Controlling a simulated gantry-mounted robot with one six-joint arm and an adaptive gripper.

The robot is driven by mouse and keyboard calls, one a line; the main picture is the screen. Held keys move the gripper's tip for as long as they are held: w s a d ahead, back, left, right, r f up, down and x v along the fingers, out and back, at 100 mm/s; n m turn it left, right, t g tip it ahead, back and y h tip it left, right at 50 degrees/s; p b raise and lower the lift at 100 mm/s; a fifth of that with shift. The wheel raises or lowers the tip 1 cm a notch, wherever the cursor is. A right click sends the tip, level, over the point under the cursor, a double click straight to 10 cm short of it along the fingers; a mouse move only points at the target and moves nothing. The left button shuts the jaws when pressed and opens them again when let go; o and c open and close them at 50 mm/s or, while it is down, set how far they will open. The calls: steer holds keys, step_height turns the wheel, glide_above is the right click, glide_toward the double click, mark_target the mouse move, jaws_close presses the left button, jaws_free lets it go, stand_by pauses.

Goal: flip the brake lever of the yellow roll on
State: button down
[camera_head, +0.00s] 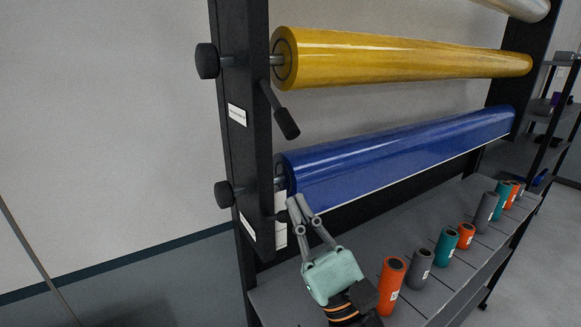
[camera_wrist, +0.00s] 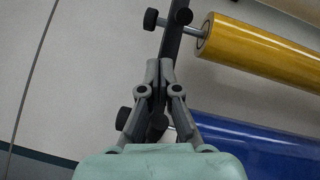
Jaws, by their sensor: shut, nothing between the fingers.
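The yellow roll (camera_head: 400,58) hangs on the rack above the blue roll; its left end also shows in the wrist view (camera_wrist: 262,52). Its brake lever (camera_head: 284,116) is a black handle on the rack's left post, slanting down and to the right. In the wrist view, a dark round end at the top (camera_wrist: 183,15) appears to be this lever. My gripper (camera_head: 299,204) is shut and empty, with its fingers pointing up, by the left end of the blue roll and below the lever. Its closed fingertips (camera_wrist: 159,66) are apart from the lever.
The blue roll (camera_head: 400,155) lies right beside my fingers. Black knobs (camera_head: 206,61) stick out left of the post (camera_head: 240,130). A shelf (camera_head: 400,308) with several orange, grey and teal small rolls is at lower right. The space left of the rack is free.

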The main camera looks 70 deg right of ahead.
steer(key=s+m+h, duration=0.1)
steer(key=s+d+m+h, duration=0.1)
steer(key=shift+d+r+m+g, duration=0.15)
steer(key=shift+d+m+g, duration=0.15)
steer(key=shift+m, duration=0.1)
steer(key=p, duration=0.4)
glide_toward(278, 109)
steer(key=w+d+r, duration=0.1)
steer(key=w+d, duration=0.2)
steer(key=shift+w+d+r, duration=0.3)
steer(key=shift+d+r, duration=0.05)
steer(key=shift+d, duration=0.1)
steer(key=shift+s+r, duration=0.1)
steer(key=shift+r, duration=0.05)
